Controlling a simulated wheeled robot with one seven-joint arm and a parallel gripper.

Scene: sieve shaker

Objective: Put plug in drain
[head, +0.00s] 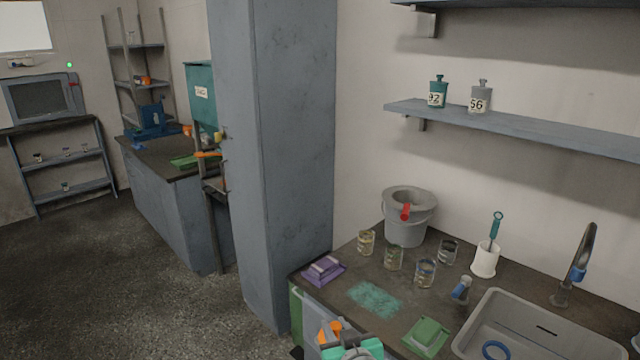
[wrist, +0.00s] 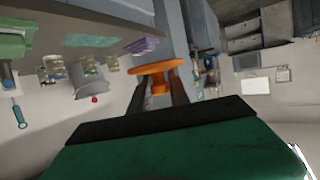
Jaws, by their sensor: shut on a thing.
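An orange plug (wrist: 155,67) with a flat disc and a short stem is held between the two dark fingers of my gripper (wrist: 159,86) in the wrist view, which looks upside down. In the head view the orange plug (head: 334,327) shows at the bottom, with the teal part of my gripper just below it, left of the counter. The grey sink (head: 474,325) is set in the counter at the lower right. A blue ring (head: 484,349) lies in its bottom, cut by the frame edge; I cannot tell whether it is the drain.
The dark counter holds several glass jars, a grey bucket (head: 405,228), a white brush holder (head: 484,261), a purple dish (head: 324,272) and a green dish (head: 427,336). A curved tap (head: 585,250) stands behind the sink. A grey pillar (head: 275,150) rises left of the counter.

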